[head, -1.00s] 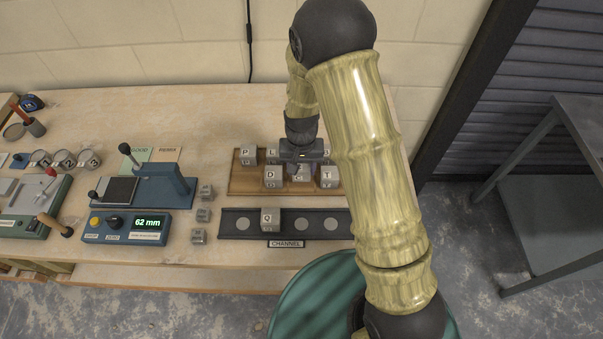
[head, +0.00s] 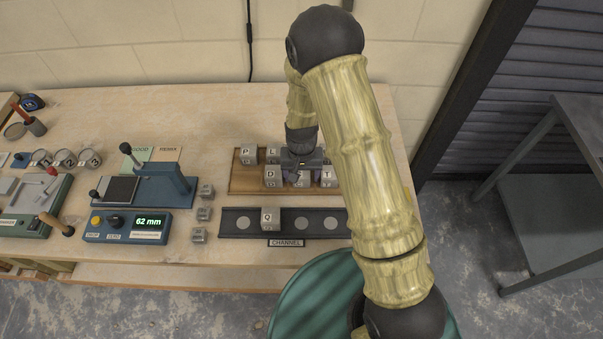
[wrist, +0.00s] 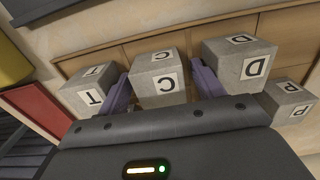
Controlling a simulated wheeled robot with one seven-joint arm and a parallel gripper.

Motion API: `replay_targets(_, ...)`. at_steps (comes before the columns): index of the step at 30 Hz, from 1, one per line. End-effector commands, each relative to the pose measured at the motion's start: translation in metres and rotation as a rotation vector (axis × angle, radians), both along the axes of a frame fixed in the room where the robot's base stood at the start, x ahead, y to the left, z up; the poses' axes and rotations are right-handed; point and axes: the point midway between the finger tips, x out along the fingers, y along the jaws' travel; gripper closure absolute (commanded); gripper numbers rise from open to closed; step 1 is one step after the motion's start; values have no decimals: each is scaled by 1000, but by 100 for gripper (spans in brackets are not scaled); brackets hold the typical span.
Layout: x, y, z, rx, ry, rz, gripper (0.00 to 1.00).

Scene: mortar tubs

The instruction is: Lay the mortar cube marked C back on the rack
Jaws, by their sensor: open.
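The mortar cube marked C (wrist: 160,77) sits on the wooden rack (wrist: 115,58) in the wrist view, between the cube marked T (wrist: 91,90) and the cube marked D (wrist: 240,62). My gripper (wrist: 162,86) is open, with one purple finger on each side of cube C. I cannot tell whether either finger touches it. In the head view my gripper (head: 301,168) is over the front row of the rack (head: 238,183) and mostly hides cube C.
A cube marked P (head: 248,155) and one marked L stand in the back row. In front lies the dark channel tray (head: 342,224) with a cube marked Q (head: 270,219).

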Motion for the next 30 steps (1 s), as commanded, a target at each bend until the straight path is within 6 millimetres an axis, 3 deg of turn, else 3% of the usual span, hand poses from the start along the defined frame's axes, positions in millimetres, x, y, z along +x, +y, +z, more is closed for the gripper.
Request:
replay_targets(6, 1, 0, 5, 1, -2, 0, 33)
replay_targets(11, 1, 1, 21, 2, -5, 0, 33)
replay_targets(30, 1, 0, 118, 1, -2, 0, 33)
